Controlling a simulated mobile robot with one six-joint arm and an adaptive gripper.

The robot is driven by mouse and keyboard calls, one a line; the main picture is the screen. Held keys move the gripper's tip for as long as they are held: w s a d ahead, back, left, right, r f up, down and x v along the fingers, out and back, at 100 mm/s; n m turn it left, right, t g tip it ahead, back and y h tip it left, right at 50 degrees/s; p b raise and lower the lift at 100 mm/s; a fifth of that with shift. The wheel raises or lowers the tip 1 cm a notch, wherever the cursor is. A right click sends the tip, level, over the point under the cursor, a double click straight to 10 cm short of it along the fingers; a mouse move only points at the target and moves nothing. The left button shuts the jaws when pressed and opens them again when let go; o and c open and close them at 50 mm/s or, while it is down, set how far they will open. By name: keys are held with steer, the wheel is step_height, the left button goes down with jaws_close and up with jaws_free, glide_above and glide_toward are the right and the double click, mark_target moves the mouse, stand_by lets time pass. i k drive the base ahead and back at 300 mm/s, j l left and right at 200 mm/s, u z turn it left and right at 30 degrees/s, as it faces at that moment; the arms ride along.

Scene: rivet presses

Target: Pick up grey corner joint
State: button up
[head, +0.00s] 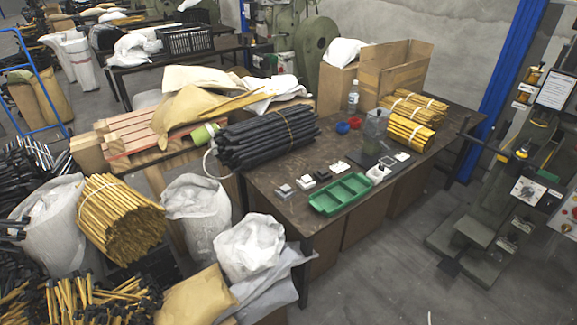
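A small grey block-like piece, which looks like the grey corner joint (284,191), lies near the front left edge of the brown work table (262,178). Its fine shape is too small to make out. Beside it, in a row running back to the right, lie a small whitish piece (305,182), a black piece (322,175) and a white piece (341,167). A green tray (341,194) with compartments stands just to the right of the grey piece and looks empty. My gripper is not in view.
Bundles of black rods (265,138) and yellow rods (408,131) lie on the table. A clear bottle (353,96), a red cup (355,122) and a blue cup (342,127) stand behind the tray. White sacks (247,247) crowd the table's left front.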

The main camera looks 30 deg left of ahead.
mark_target(286, 192)
steer(key=i+j+u, duration=0.55)
steer(key=i, duration=0.15)
steer(key=i+u, duration=0.3)
steer(key=i, duration=0.3)
